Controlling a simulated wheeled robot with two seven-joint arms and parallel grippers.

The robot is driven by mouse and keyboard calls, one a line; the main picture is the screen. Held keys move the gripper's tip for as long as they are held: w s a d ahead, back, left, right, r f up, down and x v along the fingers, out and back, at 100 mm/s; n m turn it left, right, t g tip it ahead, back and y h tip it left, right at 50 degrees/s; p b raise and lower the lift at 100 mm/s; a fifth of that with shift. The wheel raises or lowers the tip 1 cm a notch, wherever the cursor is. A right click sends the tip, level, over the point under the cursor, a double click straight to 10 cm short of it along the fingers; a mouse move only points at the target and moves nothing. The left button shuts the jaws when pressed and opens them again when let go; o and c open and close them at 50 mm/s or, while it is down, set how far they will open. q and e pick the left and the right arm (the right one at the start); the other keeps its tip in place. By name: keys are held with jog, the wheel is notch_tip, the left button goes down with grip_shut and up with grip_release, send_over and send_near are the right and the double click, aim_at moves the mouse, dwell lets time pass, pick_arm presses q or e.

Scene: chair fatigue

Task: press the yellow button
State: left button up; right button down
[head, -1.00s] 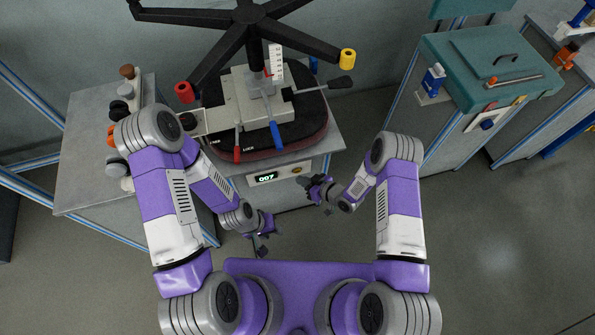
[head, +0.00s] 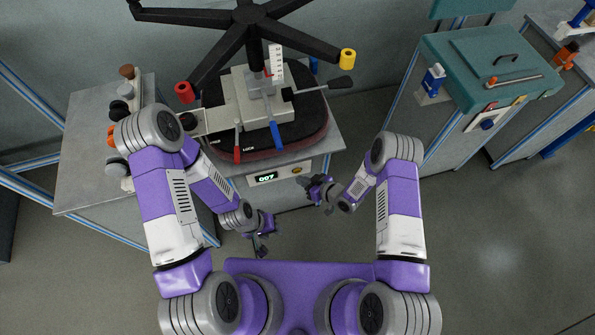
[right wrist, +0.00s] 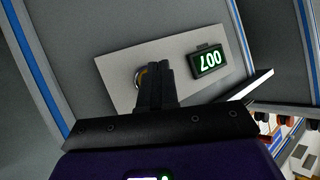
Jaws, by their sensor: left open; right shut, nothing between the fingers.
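The yellow button (head: 297,170) sits on the light panel on the front of the bench, right of the lit display (head: 265,177), which reads 007. In the right wrist view the button (right wrist: 139,77) is partly hidden behind my fingers; only its rim and a bit of yellow show. My right gripper (head: 304,182) is shut and empty, its fingertips (right wrist: 153,68) in front of the button. I cannot tell whether they touch it. My left gripper (head: 263,246) is open and empty, low in front of the bench and away from the panel.
An upturned black chair base (head: 248,28) with red and yellow caps is held in a fixture above a dark seat on the bench. A grey side table (head: 85,165) with several knobs stands left. A teal-topped cabinet (head: 470,65) stands right. Floor between is clear.

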jog(key=shift+w, duration=0.1)
jog(key=shift+w+a+b, duration=0.1)
jog(key=shift+w+b, duration=0.2)
jog(key=shift+b, duration=0.05)
jog(key=shift+w+a, duration=0.15)
jog(key=shift+w, duration=0.25)
dwell(0.7)
dwell(0.4)
jog(key=shift+s+d, duration=0.25)
jog(key=shift+s, duration=0.55)
jog(key=shift+s+d+p, duration=0.25)
jog(key=shift+s+p, duration=0.05)
jog(key=shift+s, duration=0.5)
jog(key=shift+s+d+p, duration=0.3)
jog(key=shift+s+p, duration=0.05)
jog(key=shift+s, duration=0.45)
jog(key=shift+s+d+p, duration=0.25)
jog(key=shift+s+p, duration=0.05)
jog(key=shift+s, duration=0.5)
